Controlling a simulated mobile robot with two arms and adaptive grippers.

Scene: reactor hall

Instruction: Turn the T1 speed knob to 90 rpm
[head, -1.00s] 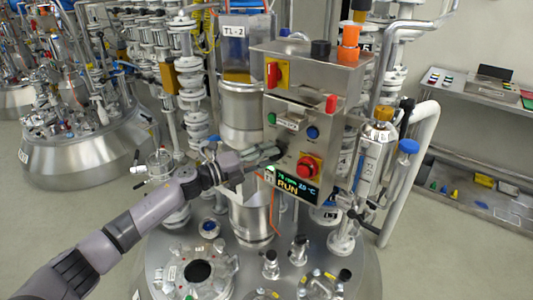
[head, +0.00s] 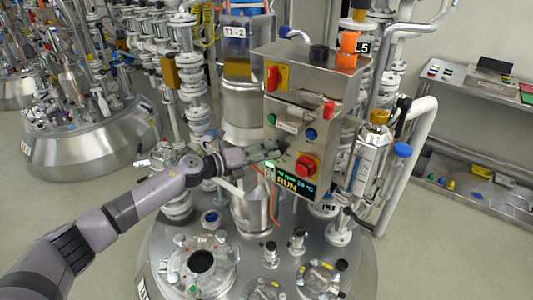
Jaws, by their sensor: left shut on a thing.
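The steel control box (head: 318,85) stands over the reactor lid. Its front carries a red-and-yellow switch (head: 273,77), a blue button (head: 311,134), a red emergency stop (head: 307,165) and a small display (head: 290,183). The display reads RUN, with an rpm figure too small to read surely. My left gripper (head: 275,150) is at the left part of the box front, level between the blue button and the red stop. It is shut on the speed knob, which the fingers mostly hide. My right gripper is not in view.
A vessel labelled T1-2 (head: 240,75) and pipes stand behind and left of the box. A blue-capped valve (head: 402,150) and a white pipe are close on the right. The reactor lid (head: 230,260) below carries several ports. A bench (head: 470,85) stands at the far right.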

